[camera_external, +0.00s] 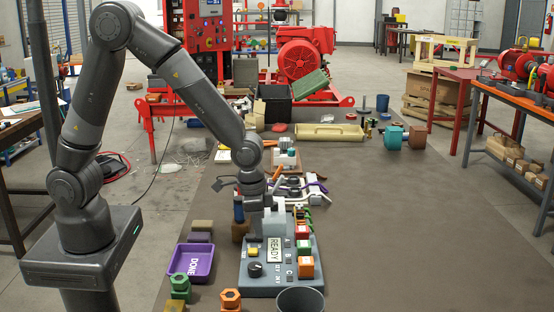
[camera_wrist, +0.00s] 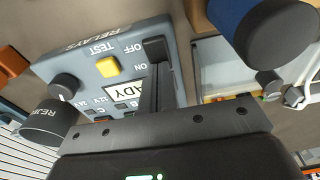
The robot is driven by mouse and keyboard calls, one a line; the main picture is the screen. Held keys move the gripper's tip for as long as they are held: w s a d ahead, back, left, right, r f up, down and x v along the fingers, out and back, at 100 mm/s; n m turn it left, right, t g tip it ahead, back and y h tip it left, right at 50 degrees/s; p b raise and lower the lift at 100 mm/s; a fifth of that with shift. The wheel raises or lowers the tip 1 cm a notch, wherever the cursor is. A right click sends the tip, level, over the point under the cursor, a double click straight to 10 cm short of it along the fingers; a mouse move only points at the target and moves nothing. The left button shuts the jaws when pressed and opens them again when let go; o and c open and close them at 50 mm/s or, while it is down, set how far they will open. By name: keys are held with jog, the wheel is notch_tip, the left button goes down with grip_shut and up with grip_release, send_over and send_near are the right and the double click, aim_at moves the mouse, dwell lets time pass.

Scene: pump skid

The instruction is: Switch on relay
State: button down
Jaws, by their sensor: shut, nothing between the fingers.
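The grey-blue relay panel (camera_external: 270,283) lies on the table, and it fills much of the wrist view (camera_wrist: 65,70). It has a READY display (camera_external: 275,250), a yellow TEST button (camera_external: 253,252) and a black knob (camera_external: 255,269). Relay blocks stand in its right-hand column, among them an orange one (camera_external: 305,267). In the wrist view a black switch (camera_wrist: 154,46) sits beside the OFF and ON labels. My gripper (camera_wrist: 158,72) is shut and empty, its fingertips at this switch; contact is unclear. In the external view my gripper (camera_external: 256,236) hides the switch.
A purple DONE tray (camera_external: 192,262) stands left of the panel, and a dark round REJECT bin (camera_external: 300,300) at its front. The table's right side (camera_external: 430,240) is clear.

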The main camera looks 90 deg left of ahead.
aim_at(250, 235)
jog(key=shift+s, duration=0.9)
jog(key=shift+r, duration=0.15)
notch_tip(250, 235, up, 14)
jog(key=s, duration=0.2)
jog(key=shift+w+a, duration=0.15)
jog(key=shift+w, duration=0.65)
jog(key=f, duration=0.4)
jog(key=w+f, duration=0.1)
jog(key=f, duration=0.4)
jog(key=w+f, duration=0.1)
jog(key=f, duration=0.4)
